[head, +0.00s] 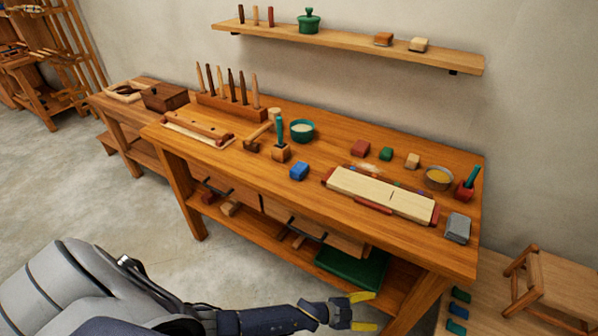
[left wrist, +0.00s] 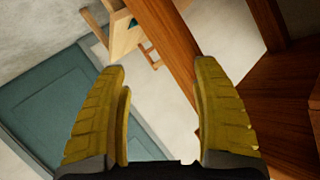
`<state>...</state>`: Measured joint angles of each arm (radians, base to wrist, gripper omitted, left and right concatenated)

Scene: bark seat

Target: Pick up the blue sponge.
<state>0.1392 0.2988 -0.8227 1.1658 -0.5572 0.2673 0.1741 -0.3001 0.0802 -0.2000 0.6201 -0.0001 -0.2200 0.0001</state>
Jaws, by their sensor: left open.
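The blue sponge (head: 299,171) is a small blue block on the wooden workbench (head: 240,165), near its front edge and left of a pale board. Nothing touches it. My left gripper (head: 366,311) has yellow fingers and is in front of the bench, below its top, to the right of and well apart from the sponge. In the left wrist view the gripper (left wrist: 162,110) is open, with nothing between its fingers. The sponge is not in the left wrist view. My right gripper is in neither view.
A wooden block with a green-handled tool (head: 281,152) and a green bowl (head: 302,130) stand behind the sponge. The pale board (head: 380,192) lies to its right. Red, green and tan blocks sit farther back. The bench front edge and lower shelf lie near my gripper.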

